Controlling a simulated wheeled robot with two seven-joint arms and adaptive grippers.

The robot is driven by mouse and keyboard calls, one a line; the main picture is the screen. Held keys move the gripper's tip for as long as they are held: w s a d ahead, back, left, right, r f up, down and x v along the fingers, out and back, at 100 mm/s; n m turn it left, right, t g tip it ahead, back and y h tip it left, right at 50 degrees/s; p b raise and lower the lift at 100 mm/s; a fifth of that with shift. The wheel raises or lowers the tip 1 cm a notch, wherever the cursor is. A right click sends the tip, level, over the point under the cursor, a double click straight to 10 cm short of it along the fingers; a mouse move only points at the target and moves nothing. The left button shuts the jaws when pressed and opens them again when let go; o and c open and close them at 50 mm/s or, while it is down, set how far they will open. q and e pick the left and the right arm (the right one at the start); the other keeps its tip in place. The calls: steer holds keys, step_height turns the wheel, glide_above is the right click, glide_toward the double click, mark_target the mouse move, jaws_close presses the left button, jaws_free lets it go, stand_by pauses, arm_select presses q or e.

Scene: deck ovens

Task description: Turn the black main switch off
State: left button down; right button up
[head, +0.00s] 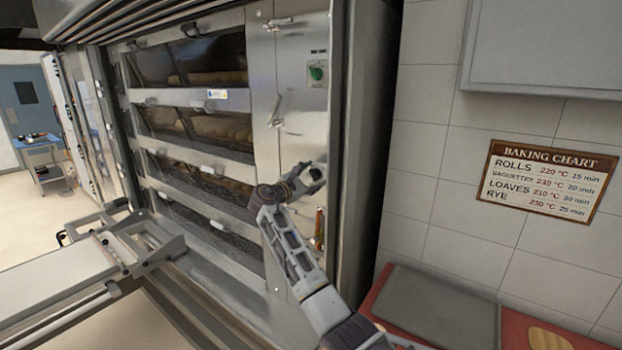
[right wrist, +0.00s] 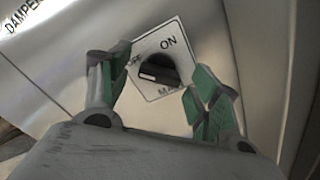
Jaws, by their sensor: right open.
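The black main switch (right wrist: 158,70) is a knob on a white plate (right wrist: 179,38) in the right wrist view. The plate reads ON at the top; the other lettering is partly covered. A white mark sits on the knob's left end; I cannot tell its exact setting. My right gripper (right wrist: 155,89) is open, with green-padded fingers on either side of the knob; I see no clear contact. In the head view my right gripper (head: 308,178) is at the oven's steel side panel (head: 290,115), and the switch is mostly hidden behind it. My left gripper is out of view.
A green knob (head: 316,73) sits higher on the same panel, with metal handles (head: 274,108) beside it. Glass-fronted oven decks (head: 200,125) lie to the left. A loader (head: 75,275) stands at lower left. A red counter with a grey tray (head: 435,310) is at lower right.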

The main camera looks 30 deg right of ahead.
steer(key=v, duration=1.1)
steer(key=shift+s+a, duration=0.15)
steer(key=shift+a, duration=0.2)
steer(key=shift+f, duration=0.15)
